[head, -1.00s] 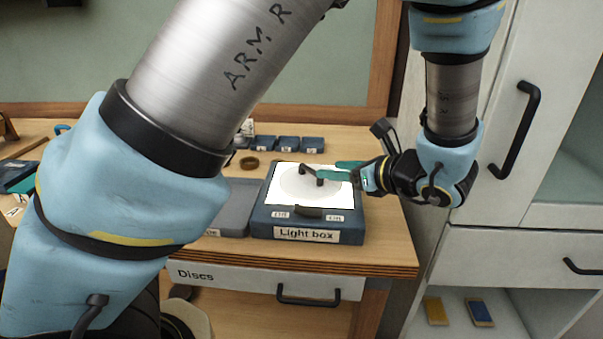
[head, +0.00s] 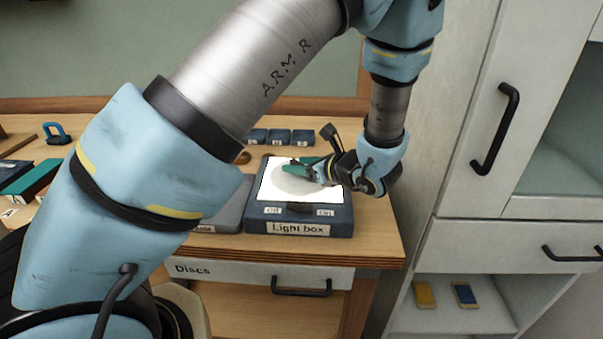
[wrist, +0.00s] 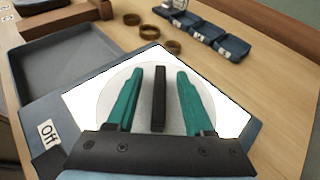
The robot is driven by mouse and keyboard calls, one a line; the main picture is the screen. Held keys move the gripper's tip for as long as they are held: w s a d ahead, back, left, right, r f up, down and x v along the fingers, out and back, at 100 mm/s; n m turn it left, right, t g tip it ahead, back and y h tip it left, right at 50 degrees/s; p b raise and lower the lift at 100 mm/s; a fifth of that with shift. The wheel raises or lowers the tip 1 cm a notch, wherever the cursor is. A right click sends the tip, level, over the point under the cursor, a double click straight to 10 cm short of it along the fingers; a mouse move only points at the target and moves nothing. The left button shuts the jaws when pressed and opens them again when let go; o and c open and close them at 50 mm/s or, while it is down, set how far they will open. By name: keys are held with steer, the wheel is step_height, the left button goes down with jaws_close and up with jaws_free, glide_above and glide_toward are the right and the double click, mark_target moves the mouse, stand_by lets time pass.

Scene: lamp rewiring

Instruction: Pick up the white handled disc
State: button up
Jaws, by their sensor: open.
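The white handled disc (head: 288,187) lies flat on the lit white top of the light box (head: 256,228). In the wrist view the disc (wrist: 147,100) is a pale round shape with an upright black bar handle (wrist: 158,102). My gripper (head: 302,171) is over the disc in the head view, and its teal fingers hide part of it. In the wrist view the open fingers of my gripper (wrist: 160,71) stand on either side of the handle, with a gap on both sides. I cannot tell how far down the fingertips reach.
A grey tray (wrist: 75,72) lies left of the light box. Brown rings (wrist: 150,32) and several small blue bins (wrist: 233,47) stand behind it. A drawer labelled Discs (head: 232,272) is below the tabletop. A white cabinet (head: 445,150) stands close on the right.

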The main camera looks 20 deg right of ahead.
steer(key=shift+c, duration=0.2)
jaws_close()
stand_by(1.1)
